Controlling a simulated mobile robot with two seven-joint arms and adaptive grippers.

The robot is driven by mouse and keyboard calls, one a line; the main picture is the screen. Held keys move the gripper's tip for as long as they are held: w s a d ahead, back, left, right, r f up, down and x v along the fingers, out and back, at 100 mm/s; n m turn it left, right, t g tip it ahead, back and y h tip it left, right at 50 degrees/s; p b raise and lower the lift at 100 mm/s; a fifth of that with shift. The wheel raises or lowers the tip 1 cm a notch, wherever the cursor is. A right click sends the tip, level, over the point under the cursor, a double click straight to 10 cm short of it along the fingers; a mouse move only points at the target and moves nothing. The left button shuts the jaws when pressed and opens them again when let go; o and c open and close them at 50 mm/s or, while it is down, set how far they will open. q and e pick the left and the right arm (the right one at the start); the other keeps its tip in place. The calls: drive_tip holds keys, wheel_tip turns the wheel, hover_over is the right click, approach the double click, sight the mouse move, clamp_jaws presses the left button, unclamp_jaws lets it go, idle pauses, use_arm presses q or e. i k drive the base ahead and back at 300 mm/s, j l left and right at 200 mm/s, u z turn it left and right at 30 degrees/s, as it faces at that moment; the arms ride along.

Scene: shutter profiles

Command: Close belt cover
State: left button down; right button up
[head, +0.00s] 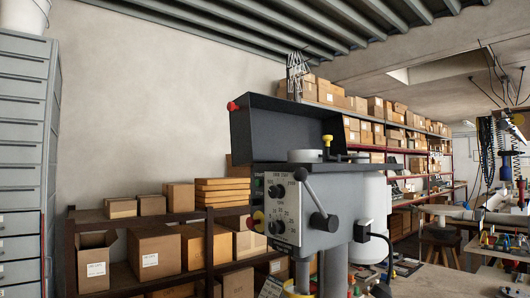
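The belt cover (280,130) is a dark grey box-shaped lid on top of a grey drill press (330,205). It stands raised and open, its hollow inside facing me. A red knob (233,106) sits on its left edge. Below it, a pale round pulley (307,156) and a yellow-topped part (327,141) show on the press top. The front panel (284,207) has dials, and a lever with a black knob (324,222) is beside it. Neither of my grippers can be made out.
Shelves with cardboard boxes (154,253) stand behind on the left, and more boxes (375,107) line the back wall. A grey drawer cabinet (22,150) is at far left. A workbench (440,282) is at lower right. The space above the cover looks mostly free.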

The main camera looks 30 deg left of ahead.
sight(263, 128)
drive_tip(key=i+j, duration=0.1)
drive_tip(key=j, duration=0.75)
drive_tip(key=j+z, duration=0.2)
drive_tip(key=j, duration=0.3)
drive_tip(key=i+j+z, duration=0.2)
drive_tip(key=j, duration=0.35)
drive_tip(key=k+j+z, duration=0.2)
drive_tip(key=j, duration=0.3)
drive_tip(key=j+z, duration=0.2)
drive_tip(key=j, duration=0.35)
drive_tip(key=j+z, duration=0.2)
drive_tip(key=j, duration=0.35)
drive_tip(key=k+j+z, duration=0.2)
drive_tip(key=j, duration=0.3)
drive_tip(key=j+z, duration=0.2)
drive_tip(key=j, duration=0.3)
drive_tip(key=k+j+z, duration=0.2)
drive_tip(key=j, duration=0.3)
drive_tip(key=k+j+z, duration=0.1)
drive_tip(key=j+z, duration=0.3)
drive_tip(key=j, duration=0.7)
